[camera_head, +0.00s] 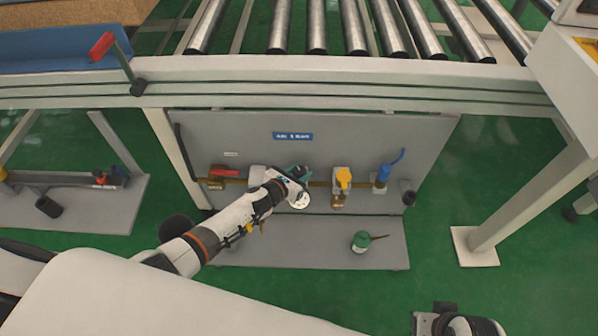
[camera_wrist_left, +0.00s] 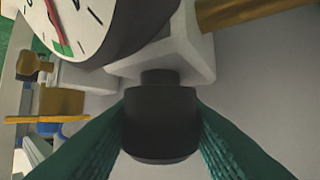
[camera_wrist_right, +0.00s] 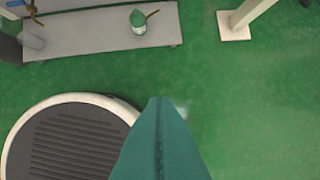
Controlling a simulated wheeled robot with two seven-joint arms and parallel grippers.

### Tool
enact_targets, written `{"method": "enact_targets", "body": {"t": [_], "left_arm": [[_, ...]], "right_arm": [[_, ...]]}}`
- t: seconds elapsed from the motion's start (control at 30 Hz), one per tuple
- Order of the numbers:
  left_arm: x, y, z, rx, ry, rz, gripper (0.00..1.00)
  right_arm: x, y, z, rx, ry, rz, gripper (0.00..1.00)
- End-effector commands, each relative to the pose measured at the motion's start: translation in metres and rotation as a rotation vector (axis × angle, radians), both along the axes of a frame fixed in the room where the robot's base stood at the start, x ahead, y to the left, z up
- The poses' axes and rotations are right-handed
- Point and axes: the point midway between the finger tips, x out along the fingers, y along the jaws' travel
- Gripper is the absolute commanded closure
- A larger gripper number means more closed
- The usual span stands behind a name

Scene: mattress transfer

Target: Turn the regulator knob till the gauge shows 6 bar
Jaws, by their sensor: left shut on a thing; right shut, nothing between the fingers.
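The regulator knob (camera_wrist_left: 161,125) is a black cylinder under a white regulator body (camera_wrist_left: 170,55) in the left wrist view. My left gripper (camera_wrist_left: 162,128) is shut on the knob, one green finger on each side. The round white gauge (camera_wrist_left: 85,22) is at the top left of that view, with a red needle and a green mark. Its face is cut off, so I cannot read the value. In the head view the gauge (camera_head: 300,199) is small beside my left gripper (camera_head: 290,180), which hides the knob. My right gripper (camera_wrist_right: 158,105) is shut and empty above the green floor.
A grey panel (camera_head: 400,140) carries a brass pipe, a red-handled valve (camera_head: 224,172), a yellow part (camera_head: 343,178) and a blue part (camera_head: 384,172). A green oil can (camera_head: 361,242) stands on the base plate (camera_head: 300,255). A roller conveyor (camera_head: 316,30) runs above.

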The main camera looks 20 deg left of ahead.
Motion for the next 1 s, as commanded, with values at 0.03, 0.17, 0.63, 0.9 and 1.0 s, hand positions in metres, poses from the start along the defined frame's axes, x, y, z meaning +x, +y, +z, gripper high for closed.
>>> {"method": "enact_targets", "body": {"t": [0.03, 0.17, 0.63, 0.9, 1.0], "left_arm": [[0.0, 0.0, 0.0, 0.0, -0.001, -0.001, 0.85], [0.0, 0.0, 0.0, 0.0, -0.001, -0.001, 0.85], [0.0, 0.0, 0.0, 0.0, -0.001, 0.0, 0.41], [-0.013, 0.004, 0.007, 0.0, 0.001, 0.0, 0.41], [-0.025, 0.008, 0.013, 0.002, 0.001, 0.001, 0.41]], "right_arm": [[0.0, 0.0, 0.0, 0.0, 0.0, 0.0, 1.0], [0.0, 0.0, 0.0, 0.0, -0.001, 0.0, 1.0], [0.0, 0.0, 0.0, 0.0, 0.0, 0.0, 1.0], [0.003, 0.001, -0.021, 0.0, 0.017, 0.003, 1.0], [0.006, 0.002, -0.04, -0.001, 0.028, 0.003, 1.0]]}}
